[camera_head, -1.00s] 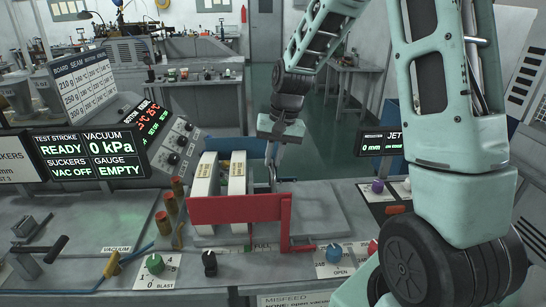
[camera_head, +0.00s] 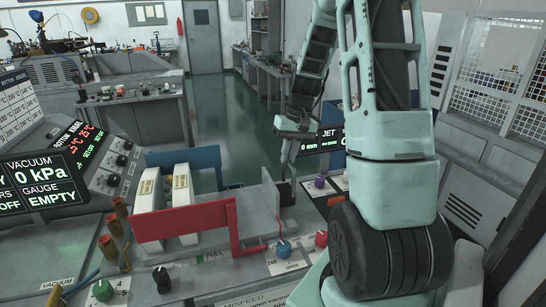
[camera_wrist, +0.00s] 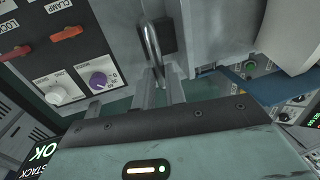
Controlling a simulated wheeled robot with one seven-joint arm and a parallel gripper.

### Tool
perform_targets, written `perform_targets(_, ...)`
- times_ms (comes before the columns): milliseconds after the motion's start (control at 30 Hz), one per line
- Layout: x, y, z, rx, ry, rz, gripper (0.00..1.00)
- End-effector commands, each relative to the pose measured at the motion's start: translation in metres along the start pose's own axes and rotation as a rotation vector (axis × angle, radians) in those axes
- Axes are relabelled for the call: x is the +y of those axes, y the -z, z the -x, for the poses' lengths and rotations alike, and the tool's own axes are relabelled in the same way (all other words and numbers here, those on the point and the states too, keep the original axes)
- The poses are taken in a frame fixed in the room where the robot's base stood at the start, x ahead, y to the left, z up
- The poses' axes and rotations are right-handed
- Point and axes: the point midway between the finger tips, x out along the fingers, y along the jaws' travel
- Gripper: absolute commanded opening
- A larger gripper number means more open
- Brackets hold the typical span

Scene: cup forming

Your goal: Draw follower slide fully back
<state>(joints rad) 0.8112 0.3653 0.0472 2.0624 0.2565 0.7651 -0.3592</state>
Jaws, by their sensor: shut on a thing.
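The follower slide appears as a grey plate (camera_wrist: 215,30) in the wrist view, with a thin metal handle (camera_wrist: 152,45) beside a black block. My gripper (camera_wrist: 160,84) is shut on this handle, whose lower end lies between the fingers. In the head view my gripper (camera_head: 288,178) points down at the right end of the magazine, to the right of the red fence (camera_head: 185,221). White sleeves (camera_head: 149,208) stand behind the fence, left of the gripper and clear of it. The handle is too small to make out in the head view.
A panel with purple (camera_head: 319,182), blue (camera_head: 284,248) and red (camera_head: 321,239) knobs lies close to the gripper. A blue rear panel (camera_head: 185,158) stands behind the sleeves. Wooden-coloured posts (camera_head: 114,226) stand left of the fence. The grey bed right of the sleeves looks clear.

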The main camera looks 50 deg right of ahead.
Motion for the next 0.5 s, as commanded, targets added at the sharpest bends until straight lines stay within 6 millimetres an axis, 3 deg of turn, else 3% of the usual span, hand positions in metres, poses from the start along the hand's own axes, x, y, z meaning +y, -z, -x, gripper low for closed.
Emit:
perform_targets(433, 0.0098, 0.0011, 0.003, 0.005, -0.005, -0.003, 0.0)
perform_targets(500, 0.0101, 0.0012, 0.0032, 0.005, -0.006, -0.003, 0.26)
